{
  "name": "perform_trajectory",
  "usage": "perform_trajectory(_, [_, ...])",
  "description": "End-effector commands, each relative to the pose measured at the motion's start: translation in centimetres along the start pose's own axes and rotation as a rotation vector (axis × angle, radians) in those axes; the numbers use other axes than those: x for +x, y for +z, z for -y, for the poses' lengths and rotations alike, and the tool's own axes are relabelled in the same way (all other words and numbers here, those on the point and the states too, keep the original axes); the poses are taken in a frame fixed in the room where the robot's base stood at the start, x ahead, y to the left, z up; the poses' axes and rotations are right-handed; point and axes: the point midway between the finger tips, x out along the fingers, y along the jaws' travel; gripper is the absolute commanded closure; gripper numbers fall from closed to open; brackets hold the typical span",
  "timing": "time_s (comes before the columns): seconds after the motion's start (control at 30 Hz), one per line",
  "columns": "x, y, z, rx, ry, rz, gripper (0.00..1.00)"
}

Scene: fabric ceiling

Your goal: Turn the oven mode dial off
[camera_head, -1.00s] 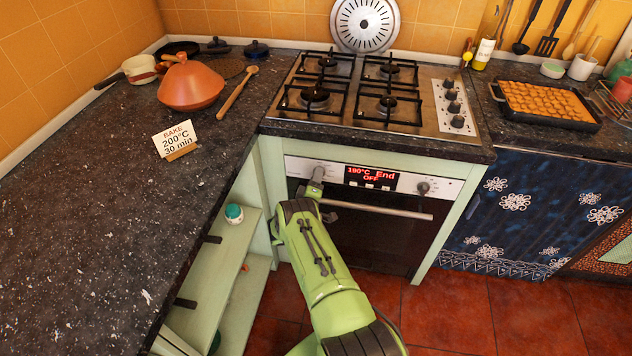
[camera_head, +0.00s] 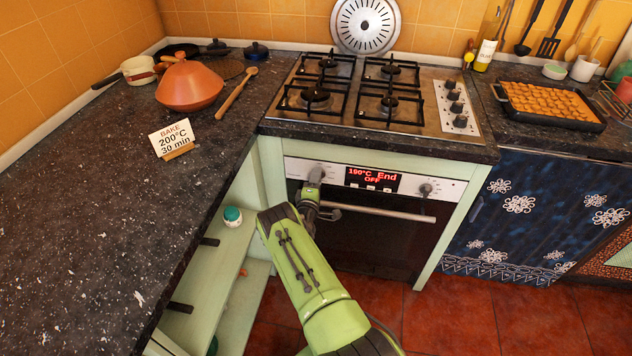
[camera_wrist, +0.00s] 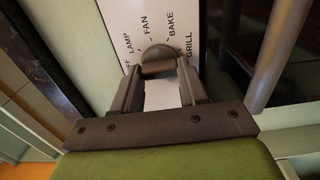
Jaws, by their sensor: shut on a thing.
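The oven mode dial (camera_wrist: 158,60) is a dark grey knob on the white oven panel. In the wrist view it sits between my fingertips, with LAMP, FAN, BAKE and GRILL printed around it and a partly hidden label ending in FF at the left. My gripper (camera_wrist: 160,76) is shut on the dial, one finger on each side. In the head view my gripper (camera_head: 315,182) is at the left of the oven panel and mostly hides the dial. I cannot tell which label the dial points to.
A second knob (camera_head: 425,190) is right of the display. The oven door handle (camera_head: 380,212) runs just below my gripper, close to its right side. Open green shelves (camera_head: 228,255) stand left of my arm. The worktop (camera_head: 300,128) overhangs the panel.

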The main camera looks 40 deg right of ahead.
Motion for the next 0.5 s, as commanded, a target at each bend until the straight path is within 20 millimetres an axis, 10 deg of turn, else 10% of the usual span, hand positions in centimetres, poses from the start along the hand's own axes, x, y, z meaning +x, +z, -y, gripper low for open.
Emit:
perform_trajectory(0.1, [-0.01, 0.12, 0.04, -0.004, -0.001, 0.002, 0.88])
perform_trajectory(0.13, [-0.01, 0.12, 0.05, -0.004, -0.001, 0.002, 0.56])
perform_trajectory(0.3, [-0.01, 0.08, 0.03, -0.003, -0.001, 0.001, 0.32])
perform_trajectory(0.5, [0.00, 0.04, 0.02, -0.001, 0.000, 0.001, 0.32])
